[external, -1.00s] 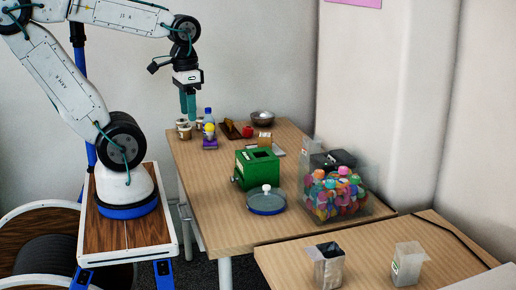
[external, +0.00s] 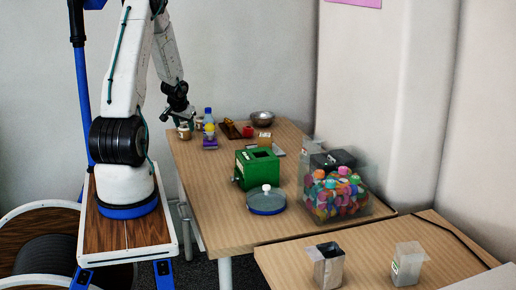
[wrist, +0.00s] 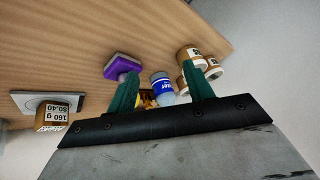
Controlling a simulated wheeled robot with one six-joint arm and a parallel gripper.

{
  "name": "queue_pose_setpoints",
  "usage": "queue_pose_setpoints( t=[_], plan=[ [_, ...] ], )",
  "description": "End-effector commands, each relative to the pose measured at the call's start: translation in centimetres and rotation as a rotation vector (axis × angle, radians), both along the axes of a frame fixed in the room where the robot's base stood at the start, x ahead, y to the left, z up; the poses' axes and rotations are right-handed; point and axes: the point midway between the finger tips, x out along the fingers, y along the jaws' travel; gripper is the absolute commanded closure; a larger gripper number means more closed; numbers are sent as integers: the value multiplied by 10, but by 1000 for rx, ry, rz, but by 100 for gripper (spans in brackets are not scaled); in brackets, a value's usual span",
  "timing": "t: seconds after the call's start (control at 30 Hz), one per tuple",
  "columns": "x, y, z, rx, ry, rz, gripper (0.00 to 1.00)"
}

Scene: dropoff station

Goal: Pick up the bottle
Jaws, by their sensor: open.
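The bottle (external: 208,114) stands at the far left of the table, with a blue cap showing in the external view. In the wrist view the bottle (wrist: 160,84) has a blue label and shows between the two green fingers. My gripper (wrist: 163,77) is open, with nothing held. In the external view my gripper (external: 180,110) is low at the table's left edge, left of the bottle and tilted. Its fingers are hard to make out there. The bottle's lower part is partly hidden in the external view.
Small brown-and-white jars (wrist: 190,60) stand close beside the bottle. A purple block (wrist: 123,65) and a yellow item (wrist: 147,98) are also close. A green box (external: 257,169), a round blue-grey container (external: 266,202) and a clear bin of colourful items (external: 335,193) stand farther along the table (external: 212,205).

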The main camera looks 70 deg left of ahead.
Motion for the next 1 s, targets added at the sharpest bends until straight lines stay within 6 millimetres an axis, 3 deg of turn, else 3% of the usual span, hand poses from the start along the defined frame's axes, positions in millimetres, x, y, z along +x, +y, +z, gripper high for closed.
queue_pose_setpoints(
  t=[0.03,0.1,0.2,0.33,0.5,1.0],
  plan=[
    [-8,28,-19,39,-58,1,48],
    [-4,59,-31,113,-166,-31,48],
    [23,85,-23,214,-323,-111,48],
    [59,96,17,316,-490,-207,48],
    [75,95,34,350,-588,-243,48],
    [118,130,6,348,-595,-239,48]
  ],
)
